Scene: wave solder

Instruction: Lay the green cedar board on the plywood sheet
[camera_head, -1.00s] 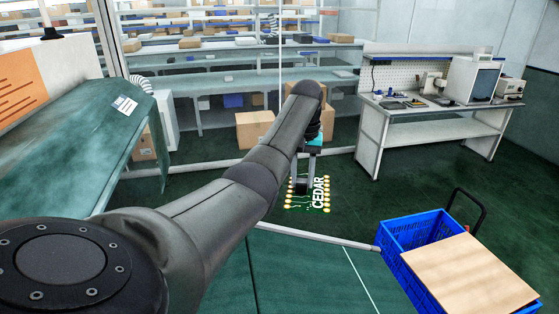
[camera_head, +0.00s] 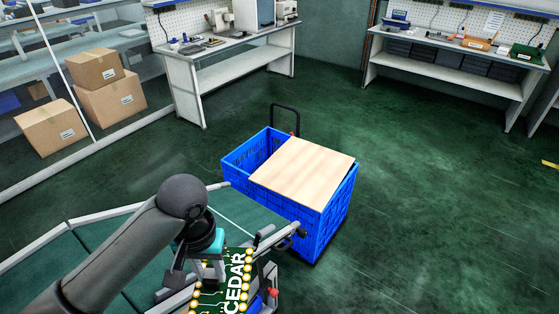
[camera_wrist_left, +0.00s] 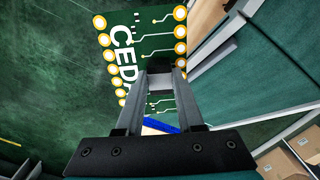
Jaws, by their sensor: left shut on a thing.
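The green cedar board (camera_head: 237,283) has gold pads along its edges and white CEDAR lettering. It is low in the head view and its bottom is cut off by the frame. My left gripper (camera_head: 205,270) is shut on the board; the left wrist view shows its fingertips (camera_wrist_left: 160,76) closed on the board's (camera_wrist_left: 150,30) face side. The plywood sheet (camera_head: 303,170) is pale and bare. It lies over the right part of a blue crate cart, beyond and to the right of the board, well apart from it. My right gripper is in neither view.
The blue crate (camera_head: 325,225) has a black handle (camera_head: 286,110) at its back and an open left part. A green-topped conveyor (camera_head: 100,268) with metal rails stands below my arm. Workbenches (camera_head: 235,65) and cardboard boxes (camera_head: 108,95) stand behind. Floor right of the crate is clear.

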